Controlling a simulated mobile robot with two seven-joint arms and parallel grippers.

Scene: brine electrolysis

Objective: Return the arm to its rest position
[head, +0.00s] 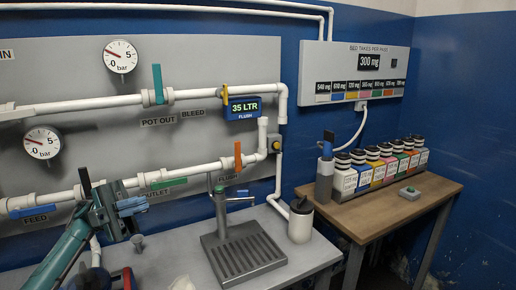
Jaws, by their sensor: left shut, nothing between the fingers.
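My left arm, teal, comes in from the lower left. My left gripper (117,208) is shut and empty, in front of the lower pipe and the grey panel (200,68). It overlaps the pipe in the picture; I cannot tell whether it touches. My right gripper is out of view.
White pipes carry a teal lever (157,84), an orange lever (238,155) and a blue flow display (243,108) reading 35 LTR. A tap with a drip tray (246,258) and a white canister (300,221) stand on the bench. Several bottles line the wooden table (380,213).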

